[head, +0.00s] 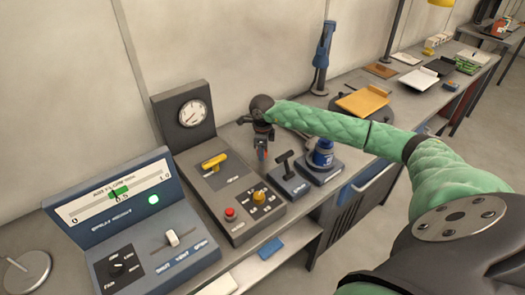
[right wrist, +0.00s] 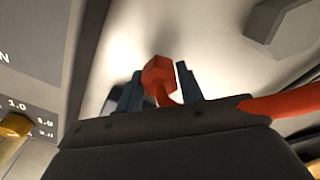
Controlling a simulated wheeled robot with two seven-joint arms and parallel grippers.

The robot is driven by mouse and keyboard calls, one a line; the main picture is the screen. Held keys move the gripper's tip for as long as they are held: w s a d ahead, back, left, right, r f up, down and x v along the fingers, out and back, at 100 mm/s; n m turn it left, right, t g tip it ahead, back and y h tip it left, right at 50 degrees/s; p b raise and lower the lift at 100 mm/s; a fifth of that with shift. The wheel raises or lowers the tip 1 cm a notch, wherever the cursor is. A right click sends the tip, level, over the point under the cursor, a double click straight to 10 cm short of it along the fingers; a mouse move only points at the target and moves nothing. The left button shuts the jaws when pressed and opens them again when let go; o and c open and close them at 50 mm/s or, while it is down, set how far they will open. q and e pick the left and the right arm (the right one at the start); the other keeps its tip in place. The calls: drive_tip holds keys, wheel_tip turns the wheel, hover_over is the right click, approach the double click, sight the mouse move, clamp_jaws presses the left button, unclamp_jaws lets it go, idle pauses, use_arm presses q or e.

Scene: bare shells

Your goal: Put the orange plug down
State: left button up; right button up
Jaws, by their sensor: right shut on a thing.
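The orange plug (right wrist: 158,74) shows in the right wrist view as a small red-orange block between the two dark blue fingers of my right gripper (right wrist: 157,88). The gripper is shut on it. An orange-red cable (right wrist: 285,104) shows at the right of that view. In the head view my right gripper (head: 262,151) points down beside the grey gauge console, near its right edge. Only a little red shows at its fingertips there, so I cannot tell whether the plug touches the bench. My left gripper is not in view.
A console with a gauge (head: 192,113), yellow handle and red button stands left of the gripper. A lever box (head: 289,182) and a blue knob unit (head: 321,157) stand to its right. A blue sloped panel (head: 130,215) is further left.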

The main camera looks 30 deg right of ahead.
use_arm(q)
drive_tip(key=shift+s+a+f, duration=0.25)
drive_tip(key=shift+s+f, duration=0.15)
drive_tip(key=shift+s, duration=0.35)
use_arm(e)
drive_tip(key=shift+f, duration=0.7)
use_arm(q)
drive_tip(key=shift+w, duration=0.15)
use_arm(e)
drive_tip(key=shift+f, duration=0.15)
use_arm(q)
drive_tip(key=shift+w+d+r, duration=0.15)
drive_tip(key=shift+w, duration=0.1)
use_arm(e)
drive_tip(key=shift+f, duration=0.1)
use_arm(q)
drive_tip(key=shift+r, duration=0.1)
use_arm(e)
drive_tip(key=shift+f, duration=0.1)
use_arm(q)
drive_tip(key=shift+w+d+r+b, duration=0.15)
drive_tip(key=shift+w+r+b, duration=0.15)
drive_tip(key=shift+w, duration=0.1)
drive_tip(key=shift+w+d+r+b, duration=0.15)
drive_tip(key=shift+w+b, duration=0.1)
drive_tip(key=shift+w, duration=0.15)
use_arm(e)
drive_tip(key=shift+f, duration=0.25)
